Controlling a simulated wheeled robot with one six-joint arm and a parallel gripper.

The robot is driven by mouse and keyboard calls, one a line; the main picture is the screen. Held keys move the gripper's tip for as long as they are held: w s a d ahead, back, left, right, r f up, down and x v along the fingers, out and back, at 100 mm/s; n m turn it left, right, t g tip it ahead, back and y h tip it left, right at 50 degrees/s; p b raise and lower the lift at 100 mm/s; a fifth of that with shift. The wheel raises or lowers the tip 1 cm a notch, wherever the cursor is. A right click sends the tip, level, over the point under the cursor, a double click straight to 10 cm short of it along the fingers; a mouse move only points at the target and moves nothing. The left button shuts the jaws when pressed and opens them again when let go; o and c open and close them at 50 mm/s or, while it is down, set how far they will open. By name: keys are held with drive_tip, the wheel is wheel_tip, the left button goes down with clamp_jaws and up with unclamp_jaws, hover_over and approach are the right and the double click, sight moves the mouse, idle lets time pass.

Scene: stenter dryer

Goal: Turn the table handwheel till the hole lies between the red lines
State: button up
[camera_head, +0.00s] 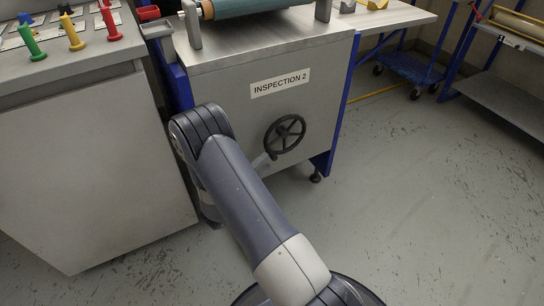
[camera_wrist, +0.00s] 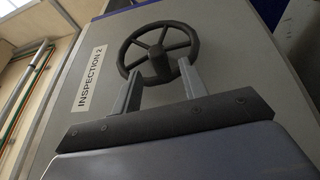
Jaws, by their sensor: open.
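The black spoked handwheel (camera_head: 285,134) sits on the grey front panel of the inspection table (camera_head: 230,92), below and right of the "INSPECTION 2" label (camera_head: 280,83). In the wrist view the handwheel (camera_wrist: 158,52) is upper centre, with its hub facing me. My gripper (camera_wrist: 160,80) is open, and its two grey fingers reach toward the lower part of the wheel, one on each side of the hub. I cannot tell whether they touch the rim. In the head view my arm hides most of the gripper (camera_head: 264,160). No hole or red lines can be made out.
A grey cabinet (camera_head: 85,160) with green, yellow and red handles on top stands close on the left. A roll of teal cloth (camera_head: 245,6) lies on the table. Blue trolleys (camera_head: 410,66) stand at the back right. The floor at the right is clear.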

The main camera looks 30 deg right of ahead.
sight(272, 155)
drive_tip(key=x, duration=0.5)
drive_tip(key=shift+d+b, duration=0.1)
drive_tip(key=shift+b, duration=0.25)
drive_tip(key=shift+c, duration=0.5)
clamp_jaws()
